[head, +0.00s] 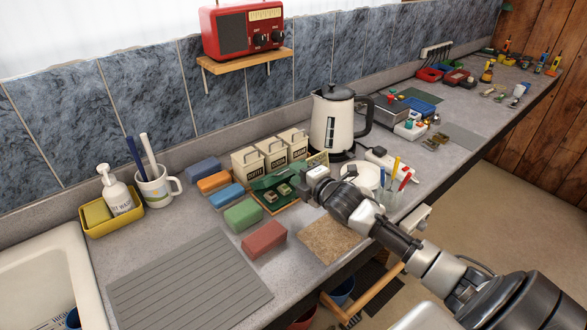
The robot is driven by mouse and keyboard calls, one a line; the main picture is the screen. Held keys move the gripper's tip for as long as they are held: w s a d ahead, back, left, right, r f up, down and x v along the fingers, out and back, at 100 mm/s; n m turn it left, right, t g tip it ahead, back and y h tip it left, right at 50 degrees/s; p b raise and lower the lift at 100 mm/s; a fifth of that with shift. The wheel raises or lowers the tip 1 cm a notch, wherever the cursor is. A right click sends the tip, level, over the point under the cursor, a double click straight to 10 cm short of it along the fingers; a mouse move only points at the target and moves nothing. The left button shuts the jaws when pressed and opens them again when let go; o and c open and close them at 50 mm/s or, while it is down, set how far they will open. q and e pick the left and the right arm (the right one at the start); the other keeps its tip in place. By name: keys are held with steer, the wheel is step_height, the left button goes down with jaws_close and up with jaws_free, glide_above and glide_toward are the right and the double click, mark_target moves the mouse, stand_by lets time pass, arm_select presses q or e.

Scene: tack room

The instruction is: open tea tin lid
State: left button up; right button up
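Three cream tins with raised handles on top stand in a row on the counter: the left tin (248,166), the middle tin (271,157) and the right tin (296,145). Their dark labels are too small to read surely, so I cannot tell which is the tea tin. Their lids look closed. My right gripper (312,182) is low over the counter, in front of and to the right of the tins, apart from them. Its fingers are too small and foreshortened to tell whether they are open. My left gripper is out of view.
A kettle (332,122) stands behind my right gripper. A green tray (272,190) with small items lies before the tins. Coloured blocks, including a red one (264,239), lie left.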

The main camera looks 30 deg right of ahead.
steer(key=shift+w+f, duration=0.1)
steer(key=shift+w, duration=0.9)
jaws_close()
